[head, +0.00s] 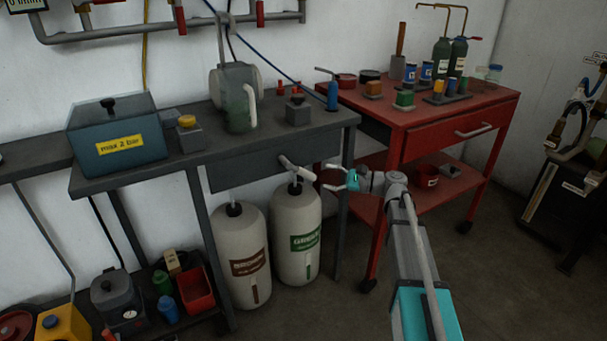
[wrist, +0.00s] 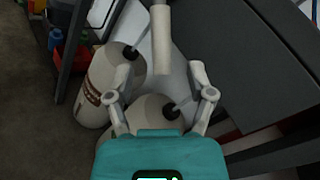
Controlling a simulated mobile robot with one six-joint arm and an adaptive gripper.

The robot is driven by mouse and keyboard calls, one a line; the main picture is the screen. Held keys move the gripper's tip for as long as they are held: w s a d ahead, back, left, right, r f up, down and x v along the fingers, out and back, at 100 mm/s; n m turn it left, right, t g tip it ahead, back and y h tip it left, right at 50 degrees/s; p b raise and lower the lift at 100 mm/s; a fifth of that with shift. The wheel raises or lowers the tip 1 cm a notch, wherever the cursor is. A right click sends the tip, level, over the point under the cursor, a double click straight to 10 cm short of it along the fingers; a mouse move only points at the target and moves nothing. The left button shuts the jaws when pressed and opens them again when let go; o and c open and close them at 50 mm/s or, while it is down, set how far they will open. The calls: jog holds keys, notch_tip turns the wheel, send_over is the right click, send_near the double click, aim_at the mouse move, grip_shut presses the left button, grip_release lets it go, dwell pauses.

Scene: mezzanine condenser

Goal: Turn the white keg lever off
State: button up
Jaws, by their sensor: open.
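The white lever (head: 299,169) sticks out from the front edge of the dark workbench, above the keg with the green label. In the wrist view the white lever (wrist: 161,42) hangs at the top middle, ahead of the gap between my fingers. My gripper (head: 338,178) is open and empty, just right of the lever's end in the head view. In the wrist view my open gripper (wrist: 159,78) has a finger on either side of the lever's line. I see no contact with the lever.
A brown-label keg (head: 241,258) and a green-label keg (head: 296,240) stand under the dark bench (head: 335,121). A red cart (head: 428,150) with bottles stands to the right. A grey-green jug (head: 233,97) and a blue-grey box (head: 117,139) sit on the bench.

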aim_at(308, 174)
jog(key=a, duration=0.2)
jog(key=w+a, duration=0.1)
jog(key=a, duration=0.5)
jog(key=shift+w, duration=0.2)
grip_shut()
